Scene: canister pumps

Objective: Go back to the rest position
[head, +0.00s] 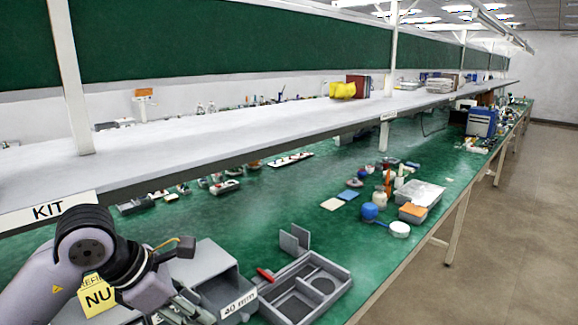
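My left arm comes in at the lower left. Its gripper (190,306) is low over the near end of the green bench, beside a grey bin (205,268). The fingers are small, partly hidden and blend with the grey parts around them, so I cannot tell whether they are open or hold anything. My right gripper is not in view.
A grey compartment tray (335,282) with a red item (265,274) lies right of the bin. A yellow labelled box (97,296) is partly behind my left arm. The KIT shelf (215,130) overhangs the green bench (270,208). The floor (500,230) at right is clear.

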